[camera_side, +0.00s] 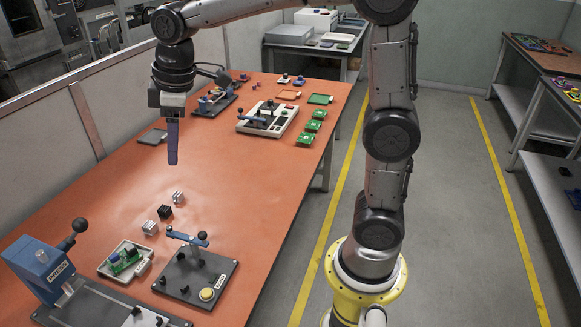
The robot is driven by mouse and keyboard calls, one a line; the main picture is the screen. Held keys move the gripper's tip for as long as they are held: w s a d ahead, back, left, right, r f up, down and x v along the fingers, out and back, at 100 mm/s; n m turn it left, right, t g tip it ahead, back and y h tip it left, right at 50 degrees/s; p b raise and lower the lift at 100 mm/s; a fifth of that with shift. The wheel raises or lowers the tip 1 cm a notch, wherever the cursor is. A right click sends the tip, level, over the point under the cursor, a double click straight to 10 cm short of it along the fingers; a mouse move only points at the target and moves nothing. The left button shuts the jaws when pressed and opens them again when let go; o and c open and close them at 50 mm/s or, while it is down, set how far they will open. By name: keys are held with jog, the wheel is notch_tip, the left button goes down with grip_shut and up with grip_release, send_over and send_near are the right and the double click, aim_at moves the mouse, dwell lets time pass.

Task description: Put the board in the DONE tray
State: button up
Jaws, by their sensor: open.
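My gripper (172,160) hangs over the orange table, pointing down, open, with nothing visible in it; its blue fingers overlap from this side. A green circuit board (125,260) lies in a small white holder (142,266) at the front left. I cannot tell which board the task means.
A blue press (42,270) and a dark fixture with a lever (196,275) stand at the front. Small black and silver blocks (165,212) lie between them and my gripper. A white tester (268,119) stands farther back. The table's middle right is clear.

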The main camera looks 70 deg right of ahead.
jog(key=s+d+f+m+t, duration=0.1)
jog(key=s+m, duration=0.2)
jog(key=s, duration=0.8)
jog(key=s+d+f+m+t, duration=0.1)
jog(key=s+d+f+m, duration=0.1)
jog(key=s, duration=0.9)
jog(key=shift+s+m+t, duration=0.25)
jog(key=shift+m+t, duration=0.15)
jog(key=shift+m, duration=0.4)
